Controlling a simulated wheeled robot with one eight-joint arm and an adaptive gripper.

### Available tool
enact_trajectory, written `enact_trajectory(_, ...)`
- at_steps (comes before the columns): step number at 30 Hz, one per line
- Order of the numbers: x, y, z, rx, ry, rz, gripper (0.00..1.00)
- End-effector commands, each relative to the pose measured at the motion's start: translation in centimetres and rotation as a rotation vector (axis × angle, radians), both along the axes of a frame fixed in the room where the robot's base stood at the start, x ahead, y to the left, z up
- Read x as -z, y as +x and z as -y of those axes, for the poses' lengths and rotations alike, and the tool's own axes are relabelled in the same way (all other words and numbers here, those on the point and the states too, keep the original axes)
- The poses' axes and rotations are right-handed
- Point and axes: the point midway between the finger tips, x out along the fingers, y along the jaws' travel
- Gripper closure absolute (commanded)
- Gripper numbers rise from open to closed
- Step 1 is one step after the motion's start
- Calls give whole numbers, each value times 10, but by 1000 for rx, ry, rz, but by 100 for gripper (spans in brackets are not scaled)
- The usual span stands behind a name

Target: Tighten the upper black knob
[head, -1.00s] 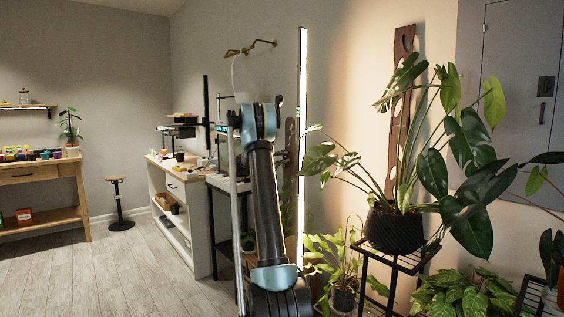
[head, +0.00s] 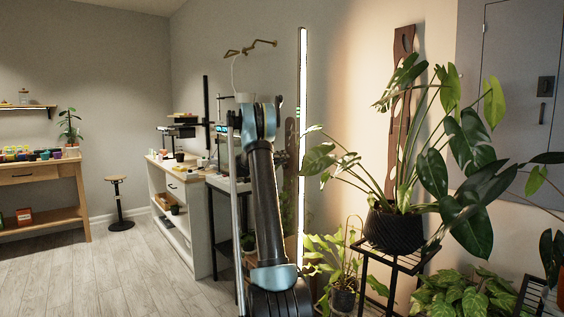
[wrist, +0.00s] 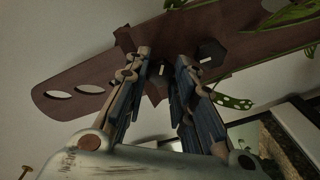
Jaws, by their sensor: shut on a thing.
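In the wrist view, a brown plank (wrist: 80,82) with oval cutouts runs slantwise from lower left to upper right. My gripper (wrist: 162,64) reaches up to it, with its two fingers closed around a small dark knob (wrist: 158,70), the one nearer the plank's rounded end; I take it for the upper black knob. The fingers partly hide it. A second black knob (wrist: 210,53) sits farther right along the plank, beside the right finger and apart from it. In the head view the gripper and knobs are hidden behind my arm.
A spotted leaf (wrist: 232,102) hangs close to the right finger, and green leaves cross the plank's far right. In the head view, a large plant in a black pot (head: 393,230) stands right of a bright light strip (head: 303,130). Floor (head: 130,270) at left is clear.

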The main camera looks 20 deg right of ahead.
Motion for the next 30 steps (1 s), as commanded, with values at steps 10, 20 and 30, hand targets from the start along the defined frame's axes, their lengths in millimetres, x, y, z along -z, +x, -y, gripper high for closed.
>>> enact_trajectory(10, 2, 2, -4, -6, 99, 258, 100)
enact_trajectory(20, 2, 2, -4, -7, 148, 388, 100)
enact_trajectory(30, 3, 3, -4, -7, 158, 416, 100)
